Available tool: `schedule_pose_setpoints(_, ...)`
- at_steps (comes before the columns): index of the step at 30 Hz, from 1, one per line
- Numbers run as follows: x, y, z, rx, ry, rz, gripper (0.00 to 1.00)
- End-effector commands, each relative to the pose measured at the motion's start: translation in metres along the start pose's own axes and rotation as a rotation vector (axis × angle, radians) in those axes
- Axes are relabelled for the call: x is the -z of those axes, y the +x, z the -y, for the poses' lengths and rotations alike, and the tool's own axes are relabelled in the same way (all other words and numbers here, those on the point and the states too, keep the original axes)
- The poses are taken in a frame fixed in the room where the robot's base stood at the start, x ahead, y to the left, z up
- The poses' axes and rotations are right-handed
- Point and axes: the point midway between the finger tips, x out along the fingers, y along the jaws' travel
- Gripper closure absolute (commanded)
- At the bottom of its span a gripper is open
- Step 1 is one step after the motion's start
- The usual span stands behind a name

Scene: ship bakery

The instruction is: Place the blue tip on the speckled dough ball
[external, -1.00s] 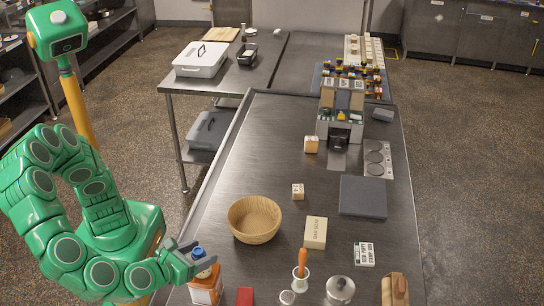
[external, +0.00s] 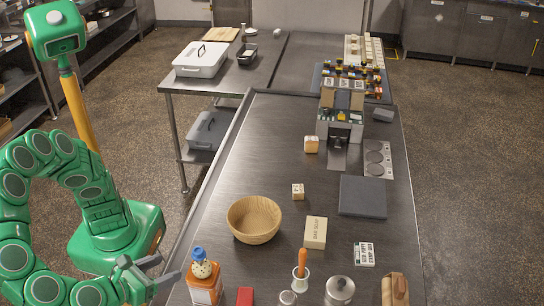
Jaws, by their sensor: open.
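The blue tip (external: 199,253) sits on top of the speckled dough ball (external: 202,269), which is pale with dark specks. The ball rests on an orange box with a pale label (external: 206,291) at the table's near left corner. The tip looks upright and in contact with the ball. My gripper (external: 166,268) is to the left of the box, at the table's left edge. Its fingers are apart, with nothing seen between them, and it is clear of the tip and ball.
A wooden bowl (external: 254,220) stands behind and right of the box. A small red block (external: 245,297) lies right of the box. The table's middle is mostly clear.

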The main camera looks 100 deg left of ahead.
Motion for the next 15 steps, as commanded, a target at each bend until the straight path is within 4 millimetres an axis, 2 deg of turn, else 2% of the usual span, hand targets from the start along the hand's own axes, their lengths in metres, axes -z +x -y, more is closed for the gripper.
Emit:
schedule_pose_setpoints(5,0.0,-0.003,0.0,-0.001,0.0,-0.001,0.37)
schedule_pose_setpoints(8,-0.004,0.005,-0.003,-0.018,-0.018,-0.013,0.37)
schedule_pose_setpoints(11,-0.013,0.026,-0.012,-0.065,-0.07,-0.045,0.37)
schedule_pose_setpoints(15,-0.027,0.069,-0.033,-0.168,-0.181,-0.115,0.37)
